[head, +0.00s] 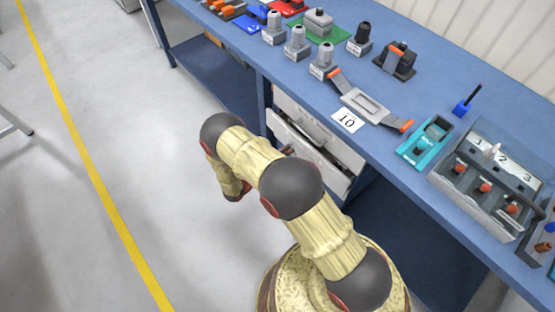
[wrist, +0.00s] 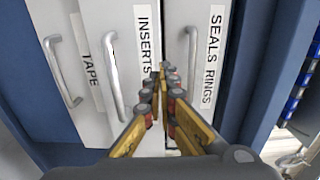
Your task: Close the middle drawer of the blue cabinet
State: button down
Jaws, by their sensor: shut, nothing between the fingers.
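The blue cabinet (wrist: 60,60) has three white drawer fronts, which appear sideways in the wrist view. The middle drawer (wrist: 128,25), labelled INSERTS, lies between the TAPE drawer (wrist: 90,90) and the SEALS RINGS drawer (wrist: 195,20). In the head view the middle drawer (head: 325,170) stands pulled out, with part of its inside showing. My gripper (wrist: 165,70) is shut and empty. Its fingertips point at the drawer fronts, close to the boundary between INSERTS and SEALS RINGS. I cannot tell whether they touch. In the head view my arm hides most of the gripper.
The blue workbench (head: 400,150) runs above the cabinet.

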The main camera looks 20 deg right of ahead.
aim_at(301, 141)
jog(key=b+x, duration=0.1)
jog(key=x, duration=0.3)
jog(key=shift+d, duration=0.25)
jog(key=shift+x, duration=1.5)
